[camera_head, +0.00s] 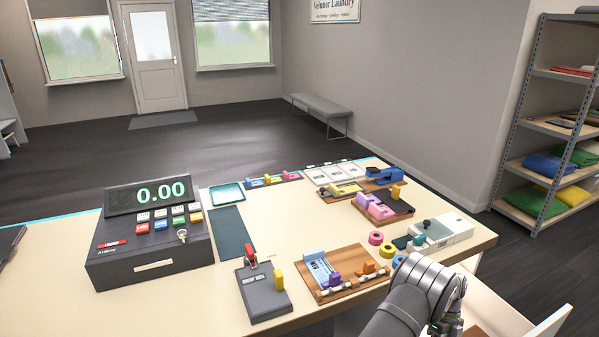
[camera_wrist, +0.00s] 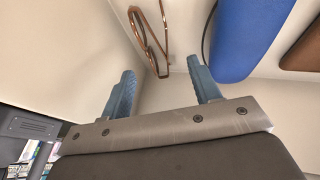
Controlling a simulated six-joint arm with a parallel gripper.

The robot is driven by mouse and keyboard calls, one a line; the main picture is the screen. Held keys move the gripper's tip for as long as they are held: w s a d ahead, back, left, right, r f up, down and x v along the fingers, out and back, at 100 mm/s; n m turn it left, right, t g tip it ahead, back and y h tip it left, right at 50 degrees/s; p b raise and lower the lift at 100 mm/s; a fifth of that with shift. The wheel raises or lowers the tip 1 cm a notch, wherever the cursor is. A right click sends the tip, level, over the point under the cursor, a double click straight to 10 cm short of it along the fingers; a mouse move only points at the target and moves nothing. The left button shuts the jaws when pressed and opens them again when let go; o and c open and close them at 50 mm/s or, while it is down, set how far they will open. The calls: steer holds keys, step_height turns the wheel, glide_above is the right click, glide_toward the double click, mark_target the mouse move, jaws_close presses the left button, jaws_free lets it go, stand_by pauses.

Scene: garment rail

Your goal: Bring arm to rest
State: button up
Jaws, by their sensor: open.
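My gripper (camera_wrist: 163,92) shows in the wrist view with its two blue-grey fingers spread apart and nothing between them. Past the fingertips is a pale surface with a bent copper-coloured wire piece (camera_wrist: 150,38) on it, apart from the fingers. In the head view part of my arm shows at the lower right, over the counter's near right edge; the gripper itself is hidden there.
The counter (camera_head: 325,231) carries a cash register (camera_head: 150,245), a grey device (camera_head: 263,292) with a red lever, and a wooden board (camera_head: 345,285) with small parts. A blue rounded object (camera_wrist: 248,35) is near the gripper. A shelf rack (camera_head: 540,72) stands right.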

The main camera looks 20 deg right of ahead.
steer(key=x, duration=0.3)
steer(key=shift+s+a+f, duration=0.15)
steer(key=shift+f, duration=0.2)
steer(key=d+r+n+g+h, duration=0.15)
steer(key=r+n, duration=0.35)
steer(key=r, duration=0.5)
steer(key=d+r+n+t+h, duration=0.1)
steer(key=d+r+n+h, duration=0.2)
steer(key=r, duration=0.7)
steer(key=w+a+r+n+t+h, duration=0.2)
steer(key=w+a+r+n+h, duration=0.2)
steer(key=w+a+r+n, duration=0.7)
steer(key=shift+w+a+r, duration=3.5)
steer(key=shift+w+r, duration=0.15)
steer(key=shift+w, duration=0.85)
